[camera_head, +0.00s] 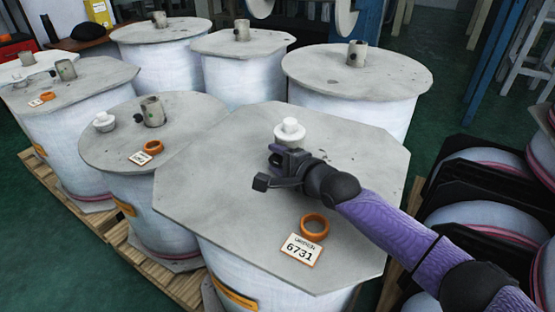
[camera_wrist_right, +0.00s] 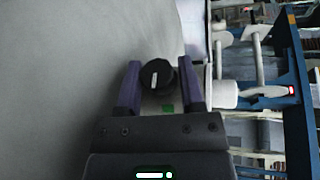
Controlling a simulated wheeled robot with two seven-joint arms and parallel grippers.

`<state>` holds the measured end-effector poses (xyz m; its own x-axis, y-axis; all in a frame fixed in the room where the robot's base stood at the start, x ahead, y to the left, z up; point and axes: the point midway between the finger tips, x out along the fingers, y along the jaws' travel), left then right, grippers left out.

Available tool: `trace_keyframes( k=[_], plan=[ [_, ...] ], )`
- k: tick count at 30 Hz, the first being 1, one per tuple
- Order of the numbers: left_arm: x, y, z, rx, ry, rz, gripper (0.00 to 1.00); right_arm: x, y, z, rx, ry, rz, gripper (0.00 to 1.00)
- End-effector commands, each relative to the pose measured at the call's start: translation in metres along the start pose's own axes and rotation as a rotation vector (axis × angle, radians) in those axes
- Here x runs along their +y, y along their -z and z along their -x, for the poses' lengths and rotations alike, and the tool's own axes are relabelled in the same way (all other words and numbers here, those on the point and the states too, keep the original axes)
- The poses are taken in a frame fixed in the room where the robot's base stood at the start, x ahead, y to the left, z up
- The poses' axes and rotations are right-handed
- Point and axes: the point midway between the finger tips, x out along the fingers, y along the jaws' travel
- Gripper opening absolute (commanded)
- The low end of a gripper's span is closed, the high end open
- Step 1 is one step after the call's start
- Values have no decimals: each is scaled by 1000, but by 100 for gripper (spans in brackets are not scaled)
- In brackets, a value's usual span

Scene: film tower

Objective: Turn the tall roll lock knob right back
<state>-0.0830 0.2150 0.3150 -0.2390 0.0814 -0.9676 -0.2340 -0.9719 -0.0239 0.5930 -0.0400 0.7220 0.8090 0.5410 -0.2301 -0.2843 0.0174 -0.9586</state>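The front roll has a grey octagonal top plate (camera_head: 225,190), with a white stepped fitting (camera_head: 290,131) standing on it. My right gripper (camera_head: 278,165) is low over this plate, just in front of the white fitting. In the right wrist view, a round black knob (camera_wrist_right: 156,74) with a white line along it sits between the two purple fingers of my right gripper (camera_wrist_right: 159,84). The fingers stand apart on either side of it, and I cannot tell whether they touch it. The knob is hidden in the head view. My left gripper is not in view.
An orange ring (camera_head: 314,227) and a tag reading 6731 (camera_head: 299,250) lie on the front plate. Several other wrapped rolls stand close behind and left, some with upright metal stubs (camera_head: 357,53). Black racks with rolls (camera_head: 480,170) stand at the right. Green floor shows at lower left.

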Motion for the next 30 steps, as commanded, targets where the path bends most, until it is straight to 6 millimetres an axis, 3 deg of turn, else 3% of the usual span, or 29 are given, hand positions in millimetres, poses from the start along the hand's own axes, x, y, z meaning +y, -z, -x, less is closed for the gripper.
trace_keyframes(
  k=[1, 6, 17, 30],
  plan=[
    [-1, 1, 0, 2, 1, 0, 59, 0, 0, 0, 0, 0, 0, 36],
    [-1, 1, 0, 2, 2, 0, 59, 0, 0, 0, 0, 0, 0, 0],
    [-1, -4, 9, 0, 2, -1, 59, -3, -1, 1, 10, -40, 14, 0],
    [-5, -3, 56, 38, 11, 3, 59, -7, -3, 1, 82, -318, 115, 0]
  ],
)
